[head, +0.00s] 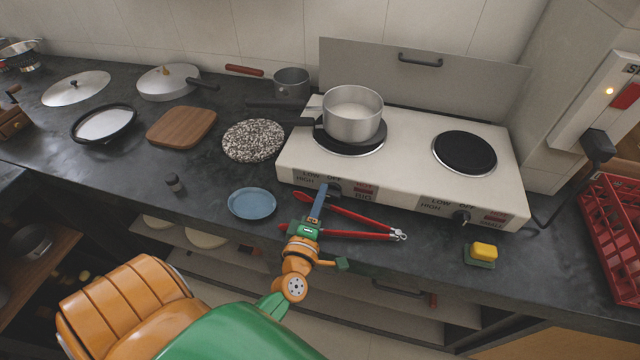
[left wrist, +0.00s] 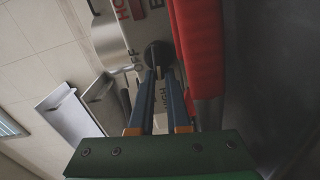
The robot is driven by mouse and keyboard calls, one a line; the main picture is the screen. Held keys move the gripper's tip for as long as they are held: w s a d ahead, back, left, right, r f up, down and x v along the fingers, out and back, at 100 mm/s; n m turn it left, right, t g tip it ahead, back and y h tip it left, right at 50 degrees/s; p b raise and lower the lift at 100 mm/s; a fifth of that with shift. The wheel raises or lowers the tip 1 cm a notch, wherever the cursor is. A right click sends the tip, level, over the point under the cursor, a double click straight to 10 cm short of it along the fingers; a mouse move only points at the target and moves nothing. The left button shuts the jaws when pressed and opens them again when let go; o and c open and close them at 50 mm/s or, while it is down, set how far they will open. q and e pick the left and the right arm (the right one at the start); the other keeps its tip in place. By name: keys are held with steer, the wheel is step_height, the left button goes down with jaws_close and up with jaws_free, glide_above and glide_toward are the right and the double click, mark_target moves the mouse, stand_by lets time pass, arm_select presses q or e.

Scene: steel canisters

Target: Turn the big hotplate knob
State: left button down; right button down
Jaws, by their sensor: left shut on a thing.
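The white double hotplate (head: 400,168) stands on the dark counter. The big hotplate knob (head: 335,190) is at the left of its front face, beside the LOW, OFF and HIGH marks. It shows as a dark round knob in the left wrist view (left wrist: 158,50). My left gripper (head: 322,190) reaches up to the knob with its blue fingers shut on it. The fingertips (left wrist: 160,73) partly cover the knob. My right gripper is not in view.
A steel pot (head: 352,118) sits on the left plate. The small plate (head: 464,153) is bare, with its own knob (head: 461,217) below. A blue dish (head: 252,203) and a yellow-green sponge (head: 483,252) lie on the counter.

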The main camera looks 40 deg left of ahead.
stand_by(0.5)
arm_select(q)
steer(key=c, duration=0.9)
jaws_free()
steer(key=shift+d, duration=0.1)
